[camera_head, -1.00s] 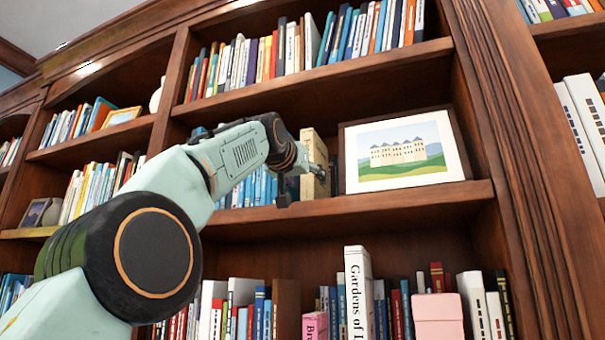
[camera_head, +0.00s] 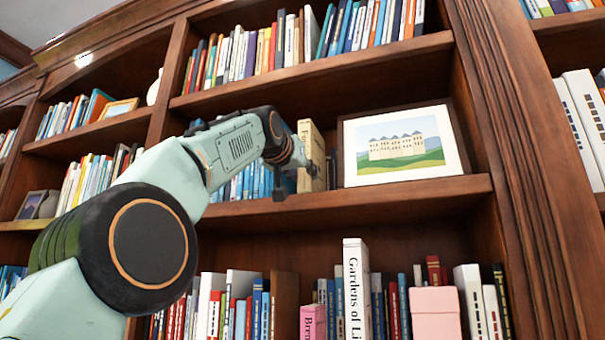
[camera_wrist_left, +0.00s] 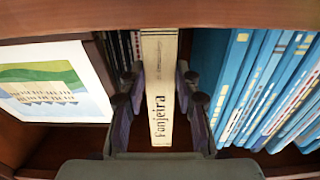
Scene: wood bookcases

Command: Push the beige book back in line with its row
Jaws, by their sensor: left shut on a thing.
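The beige book (camera_head: 311,140) stands upright on the middle shelf, between a row of blue books and the framed castle picture. In the left wrist view its spine (camera_wrist_left: 158,85) reads "Fonjeira". My left gripper (camera_head: 308,168) is at the book's front. In the left wrist view the fingers of my left gripper (camera_wrist_left: 160,90) lie on both sides of the spine, shut on the book. The spine stands out toward me from the blue books (camera_wrist_left: 265,85). My arm hides part of the blue row in the head view. My right gripper is not in view.
The framed castle picture (camera_head: 404,148) stands just right of the beige book. Several dark books (camera_wrist_left: 118,50) stand between them in the wrist view. The shelf board's front edge (camera_head: 400,191) runs below, and the shelf above overhangs. A lower row holds a tall white book (camera_head: 356,290).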

